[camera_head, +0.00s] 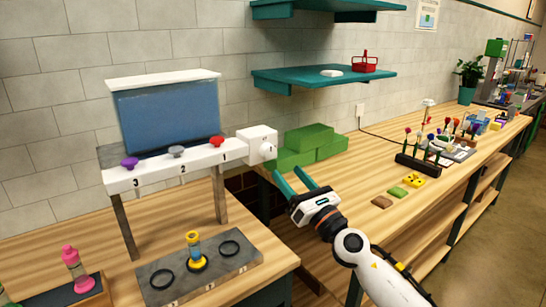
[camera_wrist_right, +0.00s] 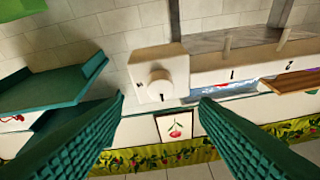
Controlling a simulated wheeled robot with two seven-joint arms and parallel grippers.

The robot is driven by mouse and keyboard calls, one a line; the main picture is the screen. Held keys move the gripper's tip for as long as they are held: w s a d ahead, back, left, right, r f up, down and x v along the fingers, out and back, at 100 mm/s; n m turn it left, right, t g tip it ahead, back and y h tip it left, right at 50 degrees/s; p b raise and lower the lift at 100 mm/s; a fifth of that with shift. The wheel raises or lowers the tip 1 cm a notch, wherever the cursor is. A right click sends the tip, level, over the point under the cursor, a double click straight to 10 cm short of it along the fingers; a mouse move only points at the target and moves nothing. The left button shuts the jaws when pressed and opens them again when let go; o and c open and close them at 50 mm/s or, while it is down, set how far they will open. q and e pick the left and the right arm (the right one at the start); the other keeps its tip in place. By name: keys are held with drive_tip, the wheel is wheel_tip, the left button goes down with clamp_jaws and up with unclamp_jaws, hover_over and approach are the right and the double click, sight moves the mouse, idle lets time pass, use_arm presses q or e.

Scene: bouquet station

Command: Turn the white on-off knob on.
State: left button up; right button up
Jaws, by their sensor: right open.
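The white on-off knob (camera_head: 267,148) sits on a white box (camera_head: 250,142) at the right end of the white dispenser rail. In the right wrist view the round knob (camera_wrist_right: 160,85) shows on its box (camera_wrist_right: 150,66), ahead of my fingertips and between them in the picture. My right gripper (camera_head: 289,176) is open and empty, below and right of the knob in the head view, apart from it. Its green ribbed fingers (camera_wrist_right: 160,100) are spread wide in the wrist view. The knob's marked setting is too small to read. My left gripper is not in view.
The rail (camera_head: 165,168) carries purple, grey and red knobs above a grey tray (camera_head: 150,283) with a yellow-and-blue vial. Green blocks (camera_head: 310,138) stand on the bench behind my right gripper. Teal shelves (camera_head: 325,77) hang above. The space between gripper and knob looks clear.

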sight(270, 154)
drive_tip(key=b+x, duration=0.1)
drive_tip(key=x, duration=0.6)
drive_tip(key=shift+w+a, duration=0.1)
drive_tip(key=shift+a, duration=0.05)
